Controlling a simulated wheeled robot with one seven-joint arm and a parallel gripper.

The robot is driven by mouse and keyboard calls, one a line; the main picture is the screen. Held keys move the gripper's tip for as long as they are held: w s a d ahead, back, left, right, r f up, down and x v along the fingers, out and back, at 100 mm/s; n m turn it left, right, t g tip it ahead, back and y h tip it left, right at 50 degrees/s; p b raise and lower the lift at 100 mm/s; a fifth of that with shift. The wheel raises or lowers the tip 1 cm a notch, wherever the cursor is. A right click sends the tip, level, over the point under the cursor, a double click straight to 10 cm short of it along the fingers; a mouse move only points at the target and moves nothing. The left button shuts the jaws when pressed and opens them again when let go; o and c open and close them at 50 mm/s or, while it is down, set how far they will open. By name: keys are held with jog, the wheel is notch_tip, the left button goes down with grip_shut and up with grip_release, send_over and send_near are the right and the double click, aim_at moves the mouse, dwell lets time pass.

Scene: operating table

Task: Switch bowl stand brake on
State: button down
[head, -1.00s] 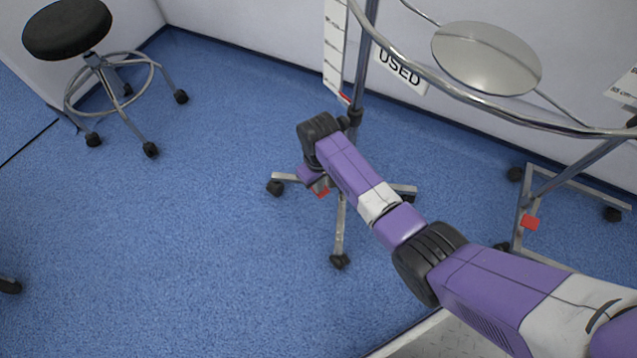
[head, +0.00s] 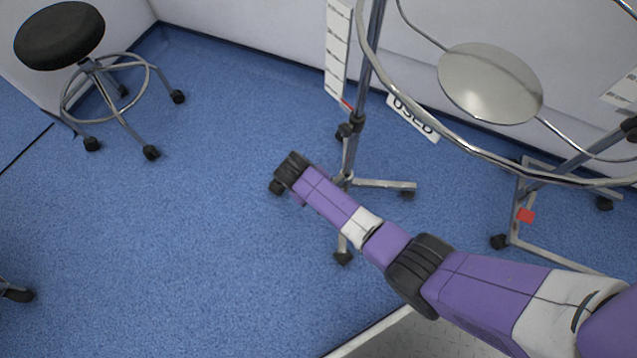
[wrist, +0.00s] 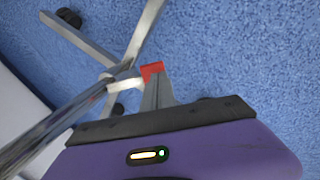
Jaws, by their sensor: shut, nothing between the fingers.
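A wheeled stand with a chrome pole (head: 352,155) and a splayed base with black casters stands at the centre of the head view. In the wrist view its pole (wrist: 45,135) runs in from the lower left to the base legs (wrist: 85,42). A red brake tab (wrist: 152,69) sits low by the hub. My gripper (wrist: 155,84) is shut and empty, its fingertips right at the red tab; I cannot tell whether they touch. In the head view my arm reaches down over the base and hides the fingers and this tab.
A large metal ring (head: 400,115) with a shiny round disc (head: 490,83) hangs above. A second wheeled frame with a red tab (head: 526,215) stands right. A black stool (head: 60,35) is at upper left. A "USED" sign (head: 414,117) is near the pole.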

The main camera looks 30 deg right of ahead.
jog(key=shift+w+d+r, duration=0.1)
jog(key=shift+w+r, duration=0.05)
jog(key=shift+r, duration=0.05)
jog(key=shift+r+p, duration=0.75)
jog(key=shift+p, duration=0.2)
jog(key=shift+r, duration=0.1)
jog(key=a+f+p+v, duration=0.1)
jog(key=a+p+v, duration=0.1)
jog(key=p+v, duration=1)
jog(key=v, duration=1.2)
jog(key=shift+s+a+p, duration=0.3)
jog(key=shift+s+p, duration=0.05)
jog(key=shift+f, duration=0.15)
